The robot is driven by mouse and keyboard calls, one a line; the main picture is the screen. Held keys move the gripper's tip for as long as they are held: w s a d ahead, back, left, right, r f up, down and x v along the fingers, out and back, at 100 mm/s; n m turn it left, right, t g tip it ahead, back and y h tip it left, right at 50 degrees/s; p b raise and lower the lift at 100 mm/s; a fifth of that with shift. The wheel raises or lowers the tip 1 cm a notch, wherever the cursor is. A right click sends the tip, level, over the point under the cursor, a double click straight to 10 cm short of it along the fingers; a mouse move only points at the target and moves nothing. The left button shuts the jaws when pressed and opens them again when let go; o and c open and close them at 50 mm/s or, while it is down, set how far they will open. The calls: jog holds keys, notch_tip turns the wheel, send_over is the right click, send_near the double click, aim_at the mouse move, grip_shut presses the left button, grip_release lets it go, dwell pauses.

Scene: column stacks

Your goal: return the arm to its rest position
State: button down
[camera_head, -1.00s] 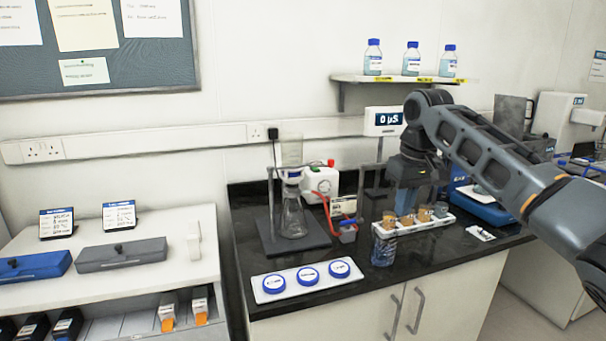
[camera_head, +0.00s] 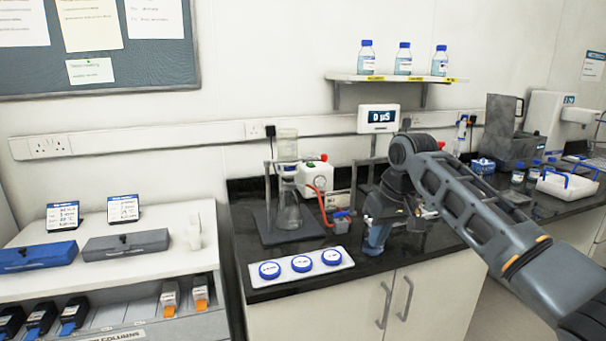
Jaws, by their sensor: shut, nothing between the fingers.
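My arm reaches in from the lower right in the head view and bends down over the black bench top. My gripper (camera_head: 375,243) hangs at its end near the front edge of the bench, to the right of the white tray with three blue caps (camera_head: 301,263). It is shut and holds nothing. The gripper and arm hide the part of the bench behind them, so the glass beaker and white rack cannot be made out.
A glass filter flask on a stand (camera_head: 289,208) and a white container with a red cap (camera_head: 313,176) stand left of the arm. A shelf with three blue-capped bottles (camera_head: 395,79) is above. A white carrier (camera_head: 567,184) is at the right. Free floor is barely visible.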

jog(key=s+a+f+t+y, duration=0.1)
jog(key=s+a+f+y, duration=0.1)
jog(key=s+a+f, duration=0.5)
jog(key=s+a+f+t+y, duration=0.25)
jog(key=a+f, duration=0.35)
jog(key=f, duration=0.4)
jog(key=s+a+f+m+t, duration=0.1)
jog(key=s+f+m, duration=0.15)
jog(key=s, duration=0.45)
jog(key=s+a+f+m+t, duration=0.15)
jog(key=s+f, duration=0.25)
jog(key=s, duration=0.4)
jog(key=s+d+r+m+t+h, duration=0.1)
jog(key=s+d, duration=0.3)
jog(key=s, duration=0.4)
jog(key=s+d+r+t+h+b, duration=0.1)
jog(key=s+d+t+h, duration=0.1)
jog(key=s+d, duration=0.35)
jog(key=s+d+r+m+t+h, duration=0.1)
jog(key=s+d, duration=0.2)
jog(key=s, duration=0.6)
jog(key=s+d+r+n+t+h, duration=0.1)
jog(key=s+d+r, duration=0.3)
jog(key=s+r, duration=0.3)
jog(key=s+d+r+n+t+h, duration=0.1)
jog(key=s+d+r, duration=0.3)
jog(key=s+r, duration=0.2)
jog(key=shift+s+r, duration=0.4)
jog(key=shift+r, duration=0.2)
